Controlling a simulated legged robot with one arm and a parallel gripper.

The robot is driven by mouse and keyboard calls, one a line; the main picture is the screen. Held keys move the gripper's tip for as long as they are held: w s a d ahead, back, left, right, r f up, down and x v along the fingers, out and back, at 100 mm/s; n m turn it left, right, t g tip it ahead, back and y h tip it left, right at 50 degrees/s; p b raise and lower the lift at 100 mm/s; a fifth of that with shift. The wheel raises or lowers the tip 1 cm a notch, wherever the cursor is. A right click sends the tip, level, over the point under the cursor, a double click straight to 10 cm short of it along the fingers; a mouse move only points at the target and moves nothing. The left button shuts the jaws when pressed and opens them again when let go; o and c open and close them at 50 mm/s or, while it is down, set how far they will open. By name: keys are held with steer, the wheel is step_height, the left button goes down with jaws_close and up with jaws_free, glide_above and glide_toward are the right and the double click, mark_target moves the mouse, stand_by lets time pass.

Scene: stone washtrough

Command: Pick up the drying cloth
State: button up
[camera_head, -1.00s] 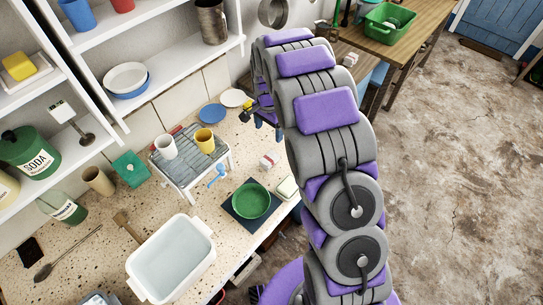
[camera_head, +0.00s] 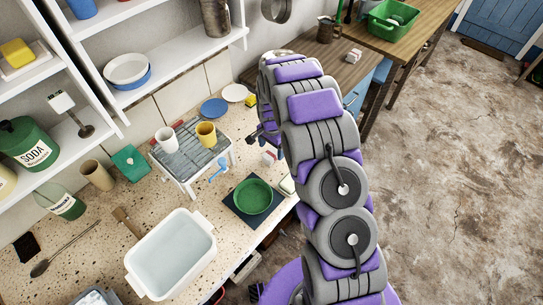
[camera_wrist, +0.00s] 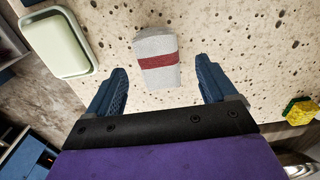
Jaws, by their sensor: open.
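The drying cloth (camera_wrist: 157,60) is a folded pale grey bundle with a dark red band. It lies on the speckled stone counter in the wrist view, between and just beyond my two blue fingertips. It also shows in the head view as a small white and red thing (camera_head: 269,158) at the counter's right side. My gripper (camera_wrist: 160,74) is open and empty, with one finger on each side of the cloth's near end. In the head view my gripper (camera_head: 262,136) is partly hidden by my arm, just behind the cloth. I cannot tell its height above the counter.
A pale green soap dish (camera_wrist: 57,44) is left of the cloth, and a yellow-green sponge (camera_wrist: 298,111) is at right. A green bowl (camera_head: 253,196), a rack with two mugs (camera_head: 190,155) and a white basin (camera_head: 172,255) stand nearby. Counter around the cloth is bare.

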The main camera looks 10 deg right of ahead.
mark_target(273, 152)
step_height(273, 152, down, 3)
steer(key=shift+d+f+b, duration=0.1)
steer(key=shift+d+b, duration=0.05)
steer(key=shift+b, duration=0.15)
steer(key=shift+d+f, duration=0.2)
steer(key=shift+f, duration=0.15)
steer(key=shift+c, duration=0.3)
steer(key=shift+a, duration=0.2)
steer(key=c, duration=0.4)
steer(key=shift+d, duration=0.1)
steer(key=c, duration=0.6)
steer(key=shift+r, duration=0.1)
